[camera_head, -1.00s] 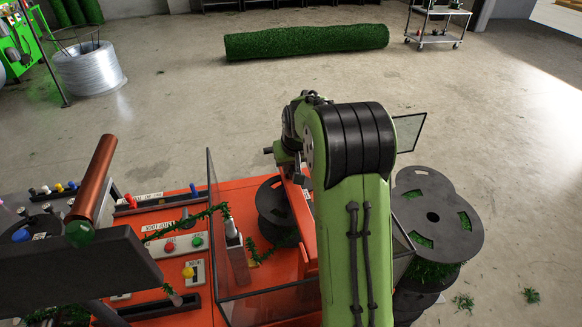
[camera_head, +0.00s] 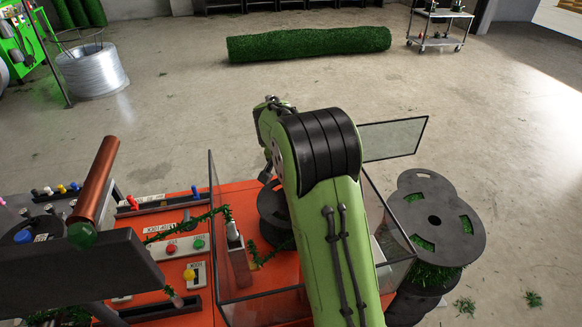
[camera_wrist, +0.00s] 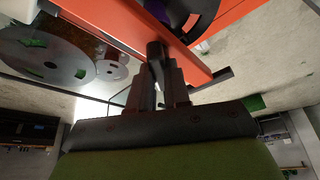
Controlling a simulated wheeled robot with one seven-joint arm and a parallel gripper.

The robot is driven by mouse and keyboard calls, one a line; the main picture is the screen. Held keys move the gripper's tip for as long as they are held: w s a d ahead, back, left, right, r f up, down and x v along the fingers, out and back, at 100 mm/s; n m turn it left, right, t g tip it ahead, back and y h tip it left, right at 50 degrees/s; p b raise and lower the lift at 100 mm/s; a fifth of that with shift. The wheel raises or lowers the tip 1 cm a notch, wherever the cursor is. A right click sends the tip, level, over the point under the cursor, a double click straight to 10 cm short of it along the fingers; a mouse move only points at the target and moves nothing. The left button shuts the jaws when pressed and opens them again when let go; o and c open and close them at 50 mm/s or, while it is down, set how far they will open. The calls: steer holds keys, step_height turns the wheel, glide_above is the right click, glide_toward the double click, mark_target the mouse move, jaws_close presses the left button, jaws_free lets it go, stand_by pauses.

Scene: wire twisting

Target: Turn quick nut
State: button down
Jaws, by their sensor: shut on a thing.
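In the wrist view, my gripper (camera_wrist: 157,85) is shut on a black knob-like piece, which appears to be the quick nut (camera_wrist: 156,52), at the side of an orange bar (camera_wrist: 120,28). A dark lever (camera_wrist: 212,80) sticks out to the right beside the fingers. The exact grip on the nut is hard to make out. In the head view, my arm hides the gripper and the nut. A black spool (camera_head: 273,212) stands on the orange machine (camera_head: 190,285) left of my arm, and part of a spool (camera_wrist: 193,15) shows in the wrist view.
Clear guard panels surround the spool area, and one panel (camera_head: 395,138) stands out behind my arm to the right. Stacked black reels (camera_head: 435,225) stand close on the right. A control panel with buttons (camera_head: 185,245) is at left.

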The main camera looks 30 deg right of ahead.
steer(key=shift+s+f, duration=0.1)
steer(key=shift+f, duration=0.1)
steer(key=c, duration=1.2)
jaws_free()
steer(key=shift+o, duration=0.6)
steer(key=p+v, duration=0.2)
steer(key=v, duration=1.4)
steer(key=shift+w, duration=0.25)
steer(key=shift+d, duration=0.1)
steer(key=s+a+r+n+t+y, duration=0.1)
steer(key=s+a+r+n+y, duration=0.25)
steer(key=s, duration=0.85)
steer(key=s+a+f+n, duration=0.2)
steer(key=s+a+n, duration=0.1)
steer(key=s, duration=0.4)
steer(key=s+a+f+n+t, duration=0.1)
steer(key=s+a+f+n, duration=0.2)
steer(key=s+a, duration=0.2)
steer(key=shift+s+t, duration=0.3)
steer(key=shift+s, duration=0.6)
